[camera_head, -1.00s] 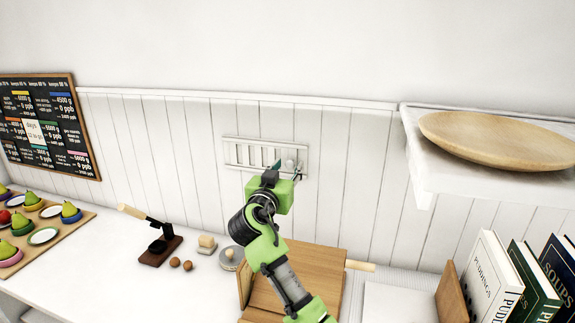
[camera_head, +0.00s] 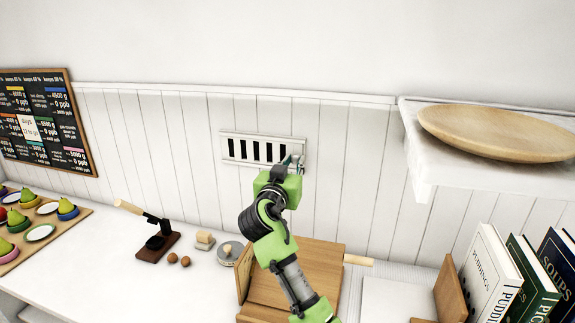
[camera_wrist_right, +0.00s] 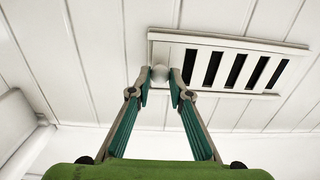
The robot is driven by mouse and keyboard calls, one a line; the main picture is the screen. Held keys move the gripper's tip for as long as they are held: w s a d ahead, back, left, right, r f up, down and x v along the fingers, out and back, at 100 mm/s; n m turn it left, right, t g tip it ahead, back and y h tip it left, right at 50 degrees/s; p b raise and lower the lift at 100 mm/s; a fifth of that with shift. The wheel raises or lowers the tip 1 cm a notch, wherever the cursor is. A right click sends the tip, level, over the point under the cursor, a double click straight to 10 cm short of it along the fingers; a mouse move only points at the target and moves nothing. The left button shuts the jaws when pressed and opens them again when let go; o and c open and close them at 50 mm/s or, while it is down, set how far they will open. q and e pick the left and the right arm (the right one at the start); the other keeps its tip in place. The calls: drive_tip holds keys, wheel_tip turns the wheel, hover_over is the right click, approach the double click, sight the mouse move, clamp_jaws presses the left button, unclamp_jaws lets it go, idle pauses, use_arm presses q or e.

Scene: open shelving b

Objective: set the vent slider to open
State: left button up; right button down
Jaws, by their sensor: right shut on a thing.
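The vent (camera_head: 262,151) is a white frame on the panelled wall, with a row of dark open slots. It also shows in the right wrist view (camera_wrist_right: 295,46). The vent slider's round white knob (camera_wrist_right: 160,73) sits at the end of the vent beyond the slots, at the right end in the head view. My right gripper (camera_wrist_right: 160,88) is shut on the knob, with one teal finger on each side of it. In the head view the right gripper (camera_head: 293,164) reaches up to the vent's right end and hides most of the knob. My left gripper is in neither view.
A shelf (camera_head: 418,174) with a wooden bowl (camera_head: 500,133) juts out at the right. Below on the counter are a wooden box (camera_head: 312,268), books (camera_head: 492,277) and a small lever press (camera_head: 157,246). The wall around the vent is clear.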

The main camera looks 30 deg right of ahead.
drive_tip(key=shift+d+f, duration=0.1)
drive_tip(key=c, duration=1.8)
unclamp_jaws()
drive_tip(key=shift+s, duration=0.1)
drive_tip(key=shift+c, duration=0.2)
drive_tip(key=shift+s+d, duration=0.1)
drive_tip(key=shift+d, duration=0.05)
drive_tip(key=shift+s+a, duration=0.1)
drive_tip(key=shift+a, duration=0.25)
drive_tip(key=v, duration=1.1)
drive_tip(key=shift+s, duration=0.2)
drive_tip(key=shift+a, duration=0.1)
